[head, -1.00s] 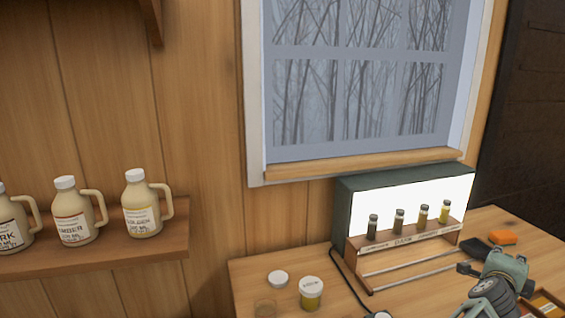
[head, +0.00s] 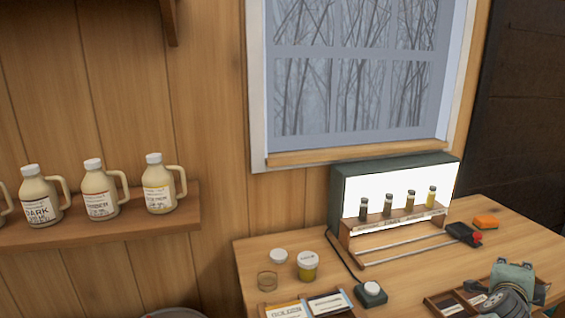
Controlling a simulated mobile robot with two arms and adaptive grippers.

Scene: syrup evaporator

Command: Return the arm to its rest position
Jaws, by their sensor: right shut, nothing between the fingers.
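My right gripper (head: 477,287) is at the lower right of the head view, over the front part of the wooden table. It is shut and empty. Its grey-green housing and dark round wrist hide part of a wooden tray (head: 437,304) beneath it. It is apart from the light box and the vials. My left gripper is not in view.
A lit box (head: 345,187) with a rack of small vials (head: 387,205) stands below the window. A lidded jar (head: 308,268), a glass (head: 267,280), cards (head: 328,302), a dark device (head: 463,234) and an orange block (head: 486,222) lie around. Jugs (head: 101,190) line the shelf.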

